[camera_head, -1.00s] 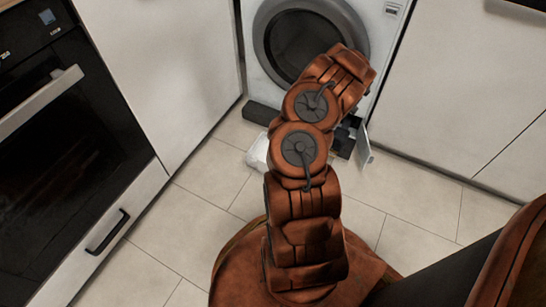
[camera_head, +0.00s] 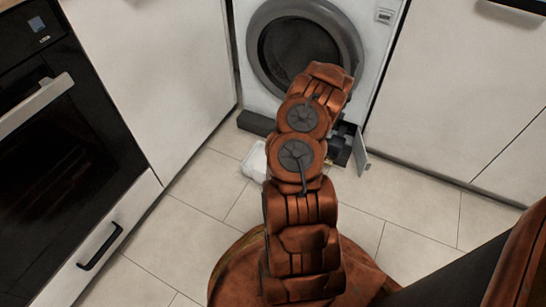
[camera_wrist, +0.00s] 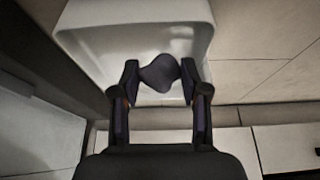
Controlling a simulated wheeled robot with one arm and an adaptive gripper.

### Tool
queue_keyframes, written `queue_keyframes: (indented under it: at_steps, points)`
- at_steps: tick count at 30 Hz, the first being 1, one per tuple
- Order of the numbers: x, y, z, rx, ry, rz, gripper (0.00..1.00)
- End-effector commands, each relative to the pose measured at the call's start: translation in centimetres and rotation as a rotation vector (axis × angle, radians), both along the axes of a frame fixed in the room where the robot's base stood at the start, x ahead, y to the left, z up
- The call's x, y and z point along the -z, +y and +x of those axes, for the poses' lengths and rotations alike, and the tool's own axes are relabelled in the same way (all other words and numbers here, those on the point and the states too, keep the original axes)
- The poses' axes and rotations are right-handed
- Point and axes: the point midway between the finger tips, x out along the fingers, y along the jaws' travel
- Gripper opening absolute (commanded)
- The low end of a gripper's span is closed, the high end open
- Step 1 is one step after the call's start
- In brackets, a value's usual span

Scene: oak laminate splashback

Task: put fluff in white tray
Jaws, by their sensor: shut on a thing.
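The fluff (camera_wrist: 160,73) is a small dark, purplish-grey lump in the wrist view. My gripper (camera_wrist: 160,76) is shut on it, with one fingertip on each side. The white tray (camera_wrist: 88,45) lies behind the fluff in the wrist view, and the fluff appears in front of its inside. The height of the fluff over the tray floor is hard to tell. In the head view the tray (camera_head: 254,161) is on the floor, partly covered by my arm. My gripper and the fluff are hidden behind my arm there.
A white washing machine (camera_head: 368,40) stands behind, with a small flap (camera_head: 361,152) open at its lower right. A dark plinth piece (camera_head: 256,123) lies along its base. An oven (camera_head: 60,130) is at left and white cabinets (camera_head: 455,90) at right. Tiled floor (camera_head: 420,205) is clear at right.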

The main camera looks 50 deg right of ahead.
Motion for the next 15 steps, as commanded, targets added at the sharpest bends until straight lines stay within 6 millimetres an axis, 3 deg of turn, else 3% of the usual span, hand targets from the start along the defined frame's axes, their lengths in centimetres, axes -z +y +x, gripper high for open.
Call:
queue_keyframes:
  at_steps: [15]
  points:
    - [0.6,-2.1,4.2,-0.001,0.002,-0.001,0.30]
